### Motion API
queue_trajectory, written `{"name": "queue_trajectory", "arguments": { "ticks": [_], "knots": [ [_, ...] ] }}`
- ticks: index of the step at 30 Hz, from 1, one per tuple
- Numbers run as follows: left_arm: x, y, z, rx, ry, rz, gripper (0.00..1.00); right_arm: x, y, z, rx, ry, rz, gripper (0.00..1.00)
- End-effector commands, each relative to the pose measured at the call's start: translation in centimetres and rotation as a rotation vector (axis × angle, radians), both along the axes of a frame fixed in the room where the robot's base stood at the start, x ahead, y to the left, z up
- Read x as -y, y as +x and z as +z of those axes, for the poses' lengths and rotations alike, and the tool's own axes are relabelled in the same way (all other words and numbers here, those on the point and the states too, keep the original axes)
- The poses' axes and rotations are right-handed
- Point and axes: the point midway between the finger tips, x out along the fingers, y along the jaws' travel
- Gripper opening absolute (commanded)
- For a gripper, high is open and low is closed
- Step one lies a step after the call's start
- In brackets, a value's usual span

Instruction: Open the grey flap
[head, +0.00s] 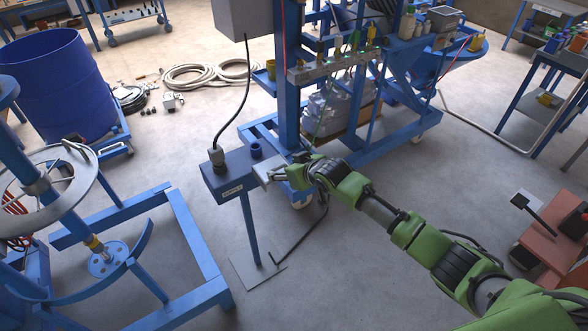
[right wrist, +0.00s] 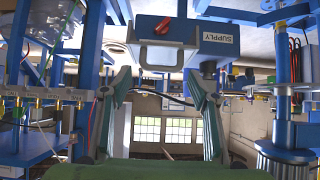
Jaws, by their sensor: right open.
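The grey flap (right wrist: 160,57) is a pale plate at the edge of the blue supply box (right wrist: 216,41), seen at the top centre of the right wrist view. In the head view the supply box (head: 222,180) stands on a post left of centre, with the grey flap (head: 262,172) at its right end. My right gripper (head: 280,174) is at that end of the box, partly covering the flap. In the right wrist view my right gripper (right wrist: 160,84) is open, its two fingers apart and nothing between them. Contact with the flap is not clear. My left gripper is out of view.
A black cable with a grey plug (head: 216,155) and a blue socket (head: 256,150) sit on the box top. A blue frame with hanging hoses (head: 330,68) stands behind. A mixer stand (head: 75,200) is at left. Open floor (head: 370,285) lies at the lower middle.

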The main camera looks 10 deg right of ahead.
Motion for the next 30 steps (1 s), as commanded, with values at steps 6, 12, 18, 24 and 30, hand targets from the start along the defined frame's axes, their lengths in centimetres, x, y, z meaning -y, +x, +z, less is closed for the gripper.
{"name": "queue_trajectory", "arguments": {
  "ticks": [6, 12, 18, 24, 30],
  "knots": [
    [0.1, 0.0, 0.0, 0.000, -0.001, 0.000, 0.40, 1.0, -2.7, 2.3, 0.001, -0.001, 0.001, 0.55],
    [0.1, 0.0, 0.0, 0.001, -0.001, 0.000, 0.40, 1.6, -4.2, 3.7, 0.002, 0.001, 0.000, 0.55],
    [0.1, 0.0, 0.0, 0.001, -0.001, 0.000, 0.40, 1.7, -4.7, 4.1, 0.001, 0.000, 0.001, 0.55],
    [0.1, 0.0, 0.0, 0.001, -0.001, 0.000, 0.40, 1.7, -4.7, 4.1, 0.001, 0.000, 0.001, 0.55],
    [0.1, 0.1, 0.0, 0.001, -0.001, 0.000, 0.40, 1.7, -4.7, 4.1, 0.001, 0.000, 0.001, 0.55]
  ]
}}
